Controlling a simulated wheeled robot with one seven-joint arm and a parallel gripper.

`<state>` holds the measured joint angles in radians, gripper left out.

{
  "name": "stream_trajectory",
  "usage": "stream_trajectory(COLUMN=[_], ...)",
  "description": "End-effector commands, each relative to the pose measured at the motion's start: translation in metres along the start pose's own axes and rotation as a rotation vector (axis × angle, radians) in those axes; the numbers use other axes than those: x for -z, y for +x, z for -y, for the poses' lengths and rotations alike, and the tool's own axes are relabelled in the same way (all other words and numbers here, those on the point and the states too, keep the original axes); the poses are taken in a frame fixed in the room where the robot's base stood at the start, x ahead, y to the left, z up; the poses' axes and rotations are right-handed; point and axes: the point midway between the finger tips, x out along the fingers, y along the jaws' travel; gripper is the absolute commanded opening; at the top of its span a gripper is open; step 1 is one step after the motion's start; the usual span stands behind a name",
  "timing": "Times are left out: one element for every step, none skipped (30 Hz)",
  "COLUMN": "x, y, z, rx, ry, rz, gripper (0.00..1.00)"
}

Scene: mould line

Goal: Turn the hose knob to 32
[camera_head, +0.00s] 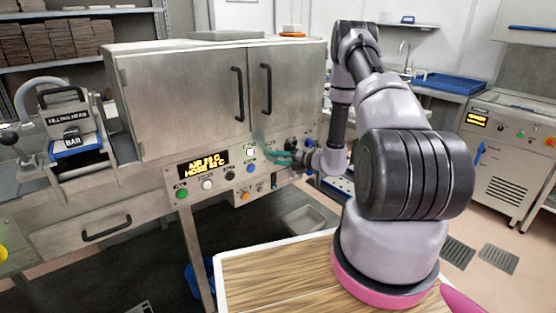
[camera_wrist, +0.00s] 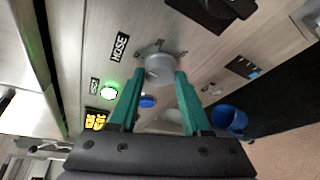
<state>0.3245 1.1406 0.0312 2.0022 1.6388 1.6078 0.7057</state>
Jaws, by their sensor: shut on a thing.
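The hose knob (camera_wrist: 160,66) is a round grey knob on the metal panel in the wrist view, beside a label reading HOSE (camera_wrist: 119,46). My gripper (camera_wrist: 160,77) has its two green fingers on either side of the knob, shut on it. In the head view my gripper (camera_head: 281,157) reaches the right part of the control panel, and its fingers and wrist hide the knob. The amber display (camera_head: 203,164) has an AIR line and a HOSE line; the hose figure is too small to read surely. Part of the display (camera_wrist: 96,120) also shows in the wrist view.
Cabinet doors with black handles (camera_head: 238,94) are above the panel. A wooden-topped table (camera_head: 270,275) stands in front, and a blue bucket (camera_wrist: 229,119) is below.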

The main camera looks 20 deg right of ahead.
Motion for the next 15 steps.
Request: stream_trajectory(x=[0.0009,0.001,0.0011,0.001,0.0009,0.0012,0.0013,0.0014,0.0013,0.0012,0.0012,0.0012,0.0012,0.0012,0.0012], y=[-0.001,-0.001,-0.0009,-0.0009,-0.0008,-0.0008,-0.0008,-0.0008,-0.0009,-0.0009,-0.0009,-0.0009,-0.0009,-0.0009,-0.001], z=[0.001,0.001,0.0008,0.0007,0.0007,0.0005,0.0005,0.0004,0.0004,0.0004,0.0005,0.0005,0.0005,0.0005,0.0005], rx=[0.015,0.022,0.029,0.034,0.04,0.046,0.05,0.053,0.058,0.061,0.063,0.065,0.067,0.068,0.069], ry=[-0.025,-0.041,-0.059,-0.073,-0.084,-0.099,-0.109,-0.117,-0.127,-0.134,-0.139,-0.145,-0.149,-0.152,-0.155], rz=[0.0,0.001,0.002,0.003,0.004,0.004,0.004,0.004,0.005,0.006,0.007,0.007,0.007,0.008,0.008], gripper=[0.0,0.0,0.0,0.0,0.0,0.0,0.0,0.0,0.0,0.0,0.0,0.0,0.0,0.0,0.0])
